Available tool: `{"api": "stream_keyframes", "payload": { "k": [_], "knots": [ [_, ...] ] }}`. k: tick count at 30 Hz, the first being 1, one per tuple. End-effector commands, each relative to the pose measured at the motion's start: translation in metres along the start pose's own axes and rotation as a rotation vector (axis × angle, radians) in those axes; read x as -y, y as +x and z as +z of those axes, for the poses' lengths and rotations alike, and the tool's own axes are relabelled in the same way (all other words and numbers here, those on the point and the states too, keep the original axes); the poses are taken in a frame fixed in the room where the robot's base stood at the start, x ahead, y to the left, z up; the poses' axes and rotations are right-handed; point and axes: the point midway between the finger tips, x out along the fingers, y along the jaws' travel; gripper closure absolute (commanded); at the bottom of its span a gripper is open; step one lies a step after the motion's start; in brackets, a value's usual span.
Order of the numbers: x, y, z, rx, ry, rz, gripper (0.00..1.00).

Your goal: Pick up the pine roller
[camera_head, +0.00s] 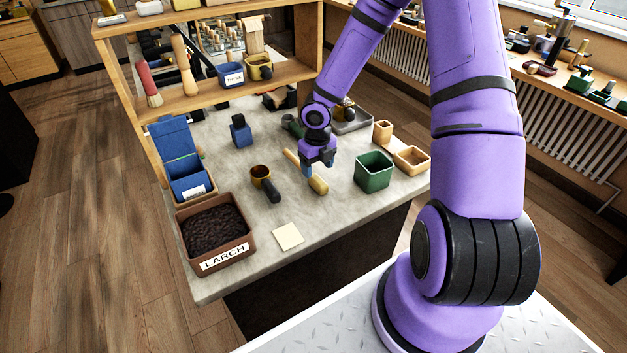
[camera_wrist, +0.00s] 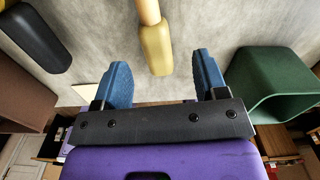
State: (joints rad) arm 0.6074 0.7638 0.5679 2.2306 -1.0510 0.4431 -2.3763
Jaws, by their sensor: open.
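A roller-like tool with a pale wooden handle and a mustard-yellow end (camera_head: 318,186) lies on the grey worktop, below my gripper (camera_head: 317,167). I take it to be the pine roller; no label on it is readable. In the wrist view its yellow end (camera_wrist: 156,48) lies ahead of and between the two blue fingertips (camera_wrist: 161,72), with the handle running out at the top edge. My gripper is open and empty, and the fingers appear apart from the tool. In the head view my gripper hides the middle of the tool.
A green bin (camera_head: 374,172) stands close on the right, with wooden boxes (camera_head: 411,160) beyond. A dark-handled scoop (camera_head: 268,188) lies to the left. A shelf (camera_head: 215,98) stands behind.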

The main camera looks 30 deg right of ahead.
Motion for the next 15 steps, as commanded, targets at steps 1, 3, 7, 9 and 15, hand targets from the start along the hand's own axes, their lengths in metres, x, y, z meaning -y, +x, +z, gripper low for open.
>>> {"api": "stream_keyframes", "payload": {
  "k": [1, 3, 7, 9, 15],
  "knots": [
    [-0.001, 0.004, 0.000, -0.001, -0.002, 0.001, 0.34],
    [-0.003, 0.012, 0.000, -0.002, -0.003, 0.001, 0.34],
    [-0.006, 0.030, 0.000, -0.003, -0.004, 0.001, 0.34],
    [-0.005, 0.039, 0.000, -0.003, -0.002, 0.000, 0.34],
    [-0.005, 0.051, 0.000, 0.000, -0.001, 0.000, 0.34]
  ]
}}
